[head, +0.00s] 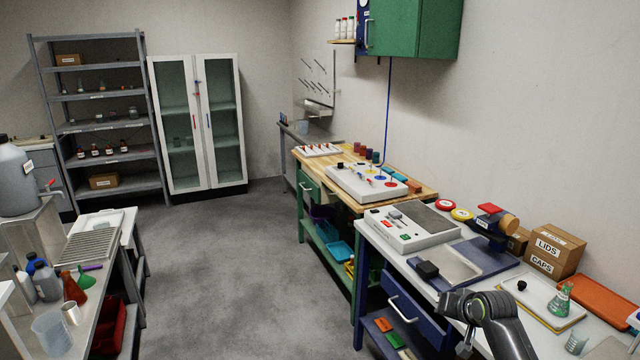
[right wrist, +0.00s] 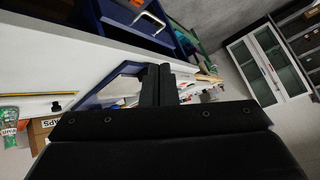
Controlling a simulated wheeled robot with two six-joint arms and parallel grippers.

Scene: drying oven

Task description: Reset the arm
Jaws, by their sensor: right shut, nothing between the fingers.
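My right arm comes in at the bottom right of the head view, beside the front edge of the white-topped blue workbench (head: 408,262). The bench's blue front with a drawer handle (right wrist: 150,22) shows beyond the fingers in that view. My left arm and gripper are not in view.
The bench holds a grey device (head: 425,222), a tray (head: 535,304) with a green flask (head: 562,298), a cardboard box (head: 556,250) and an orange tray (head: 598,298). A blue drawer (head: 405,305) is in its front. The floor (head: 235,270) left of it is clear.

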